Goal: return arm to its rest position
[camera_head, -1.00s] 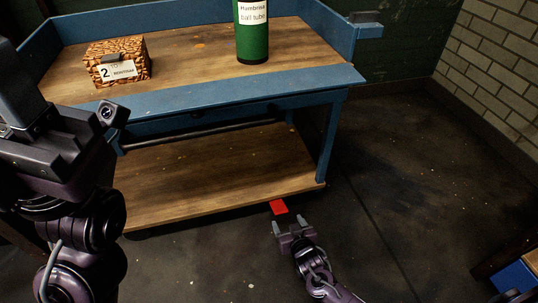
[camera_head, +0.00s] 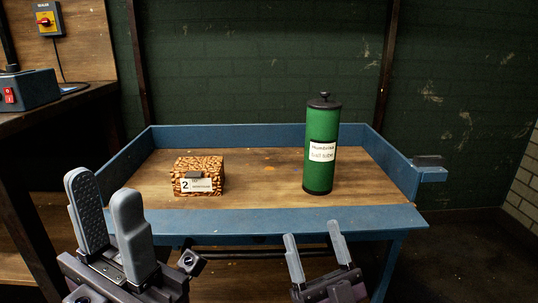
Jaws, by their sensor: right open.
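My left gripper (camera_head: 110,222) is large in the lower left, its two grey padded fingers pointing up. A gap shows between the fingers, but their angle makes it unclear how far apart they are. My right gripper (camera_head: 317,245) is at the lower middle, in front of the bench's front edge. Its two fingers are apart with nothing between them.
A blue-rimmed wooden bench (camera_head: 262,180) stands ahead. On it are a brown patterned box (camera_head: 198,166) labelled 2 and a lidded green ball tube (camera_head: 322,120). A side bench at left holds a switch box (camera_head: 22,90). Open floor lies at right.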

